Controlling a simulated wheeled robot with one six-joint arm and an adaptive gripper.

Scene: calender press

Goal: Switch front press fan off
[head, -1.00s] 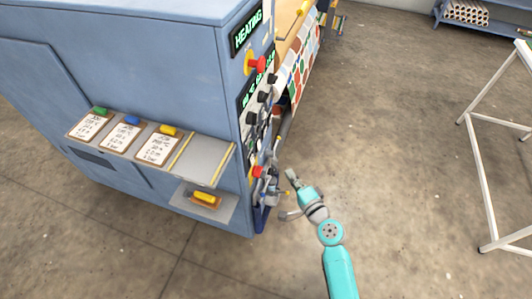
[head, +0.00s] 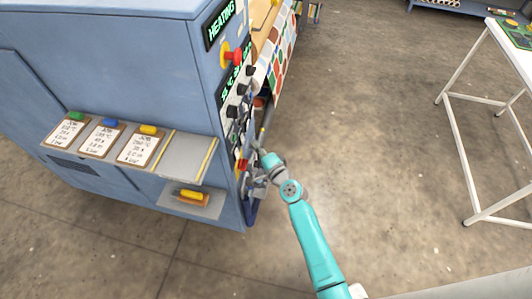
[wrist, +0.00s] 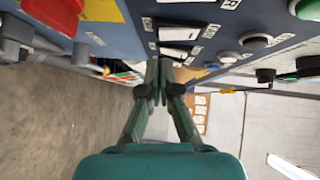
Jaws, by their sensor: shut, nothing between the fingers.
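The blue press (head: 120,60) fills the left of the head view. Its narrow control panel (wrist: 120,30) faces right and is seen close up in the wrist view. White rocker switches, an upper one (wrist: 180,33) and a lower one (wrist: 174,51), sit in dark frames beside small labels I cannot read. I cannot tell which one is the front press fan switch. My gripper (wrist: 159,64) is shut and empty, its fingertips just below the lower switch in the picture. Whether they touch the panel is unclear. In the head view, my gripper (head: 262,153) is beside the panel's lower part.
A red button (wrist: 55,12) on yellow, a grey knob (wrist: 80,53), grey buttons (wrist: 258,40) and a green button (wrist: 305,8) surround the switches. Job cards (head: 140,146) lie on the press shelf. A white-framed table (head: 490,110) stands right, with open floor between.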

